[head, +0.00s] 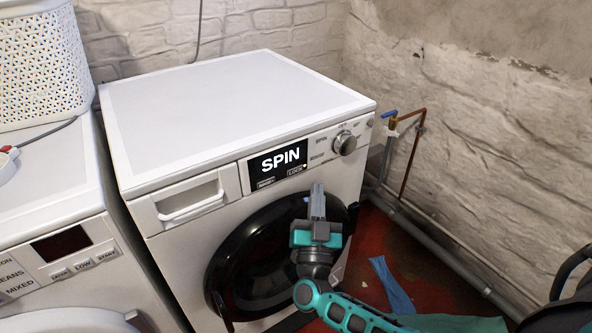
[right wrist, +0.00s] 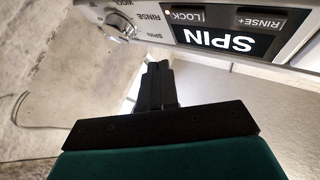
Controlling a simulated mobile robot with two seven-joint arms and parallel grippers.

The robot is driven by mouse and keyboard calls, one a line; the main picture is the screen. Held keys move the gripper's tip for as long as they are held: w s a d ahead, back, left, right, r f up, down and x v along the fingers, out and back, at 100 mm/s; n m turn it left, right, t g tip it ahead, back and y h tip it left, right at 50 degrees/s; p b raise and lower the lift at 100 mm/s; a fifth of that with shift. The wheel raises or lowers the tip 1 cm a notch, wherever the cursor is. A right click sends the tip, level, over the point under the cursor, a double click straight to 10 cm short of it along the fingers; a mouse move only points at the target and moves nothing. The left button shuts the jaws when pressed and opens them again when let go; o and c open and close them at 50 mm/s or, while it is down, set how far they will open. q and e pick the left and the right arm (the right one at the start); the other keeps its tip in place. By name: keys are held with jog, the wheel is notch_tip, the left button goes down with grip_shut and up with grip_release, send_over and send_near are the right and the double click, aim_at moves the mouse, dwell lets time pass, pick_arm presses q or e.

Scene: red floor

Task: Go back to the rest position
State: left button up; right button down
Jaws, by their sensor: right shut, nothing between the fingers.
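My right gripper (head: 317,203) is shut and empty. It points up in front of the round black door (head: 245,262) of a white washing machine (head: 230,105), below its control panel. The panel display (head: 278,164) reads SPIN, with a knob (head: 344,143) to its right. In the right wrist view the shut fingers (right wrist: 158,82) show below the upside-down SPIN display (right wrist: 235,35), with nothing between them. Whether the fingers touch the machine cannot be told. The door appears closed. My left gripper is not in view.
A second white machine (head: 50,200) stands at the left with a white basket (head: 42,65) on top. Pipes with a blue-handled tap (head: 389,115) run along the right wall. A blue cloth (head: 391,285) lies on the red floor. The washing machine's top is clear.

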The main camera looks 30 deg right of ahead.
dwell(0.3)
jog(key=s+a+f+n+g+y, duration=0.35)
jog(key=s+a+n+y, duration=0.2)
jog(key=a+y, duration=0.3)
jog(key=s+a+f+n+g+y, duration=0.2)
jog(key=s+a+f+n+y, duration=0.25)
jog(key=a+n+y, duration=0.35)
jog(key=s+d+f+m+g, duration=0.2)
jog(key=s+f+g, duration=0.2)
jog(key=s, duration=0.1)
pick_arm(q)
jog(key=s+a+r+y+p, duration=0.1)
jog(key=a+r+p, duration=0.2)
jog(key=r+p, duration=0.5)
jog(key=p, duration=0.5)
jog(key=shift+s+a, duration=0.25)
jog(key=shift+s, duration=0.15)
pick_arm(e)
notch_tip(320, 180, up, 9)
jog(key=d+h, duration=0.1)
jog(key=d, duration=0.1)
jog(key=shift+s+d+r+h, duration=0.2)
jog(key=shift+s+d+h, duration=0.15)
jog(key=shift+s+d, duration=0.1)
jog(key=shift+f+t, duration=0.1)
jog(key=shift+t, duration=0.15)
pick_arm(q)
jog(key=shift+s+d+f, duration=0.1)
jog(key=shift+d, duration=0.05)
